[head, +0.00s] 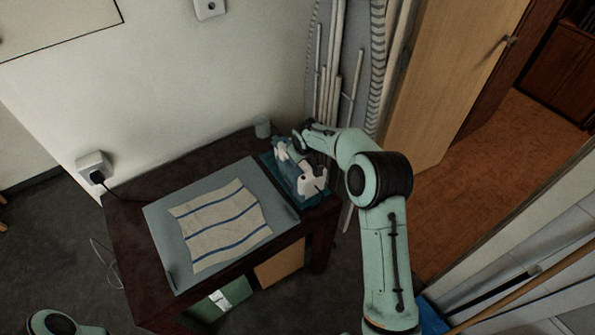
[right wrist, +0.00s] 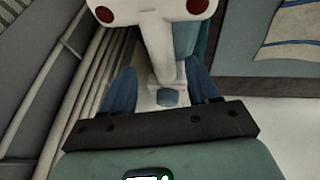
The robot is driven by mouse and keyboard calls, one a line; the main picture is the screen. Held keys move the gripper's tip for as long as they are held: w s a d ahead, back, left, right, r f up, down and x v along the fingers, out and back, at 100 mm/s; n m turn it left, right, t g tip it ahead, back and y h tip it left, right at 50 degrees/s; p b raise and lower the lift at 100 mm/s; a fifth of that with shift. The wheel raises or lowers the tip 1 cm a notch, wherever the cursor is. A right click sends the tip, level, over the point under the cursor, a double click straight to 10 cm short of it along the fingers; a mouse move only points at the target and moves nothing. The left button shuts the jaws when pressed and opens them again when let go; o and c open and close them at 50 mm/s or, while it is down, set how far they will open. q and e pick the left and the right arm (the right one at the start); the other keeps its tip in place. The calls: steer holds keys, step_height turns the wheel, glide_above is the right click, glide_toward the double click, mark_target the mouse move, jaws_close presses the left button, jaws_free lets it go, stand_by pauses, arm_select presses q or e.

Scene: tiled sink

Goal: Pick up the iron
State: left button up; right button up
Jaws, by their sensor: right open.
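The white and teal iron (head: 312,187) is at the right end of the dark table, on a teal base. My right gripper (head: 303,135) is over the iron's far end, reaching in from the right. In the right wrist view, the iron's white body (right wrist: 158,42) runs between the two blue fingers of my right gripper (right wrist: 162,90). The fingers are apart, one on each side of it. Whether either finger touches the iron is not clear. Only a piece of my left arm shows at the bottom left of the head view; its gripper is out of frame.
A striped cloth (head: 220,222) lies on a grey-blue mat (head: 163,222) left of the iron. A wall socket with a plug (head: 95,170) is at left. An ironing board (head: 347,60) and poles stand behind the table.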

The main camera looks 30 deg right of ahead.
steer(key=x, duration=0.3)
steer(key=p+x, duration=0.1)
steer(key=x, duration=0.1)
steer(key=shift+w+a+r, duration=0.1)
steer(key=shift+w+a, duration=0.2)
steer(key=shift+w, duration=0.05)
arm_select(q)
steer(key=shift+w+r, duration=0.75)
steer(key=shift+r, duration=0.1)
arm_select(e)
steer(key=shift+s, duration=0.15)
steer(key=c, duration=1)
steer(key=shift+r, duration=0.25)
jaws_close()
steer(key=shift+r, duration=0.1)
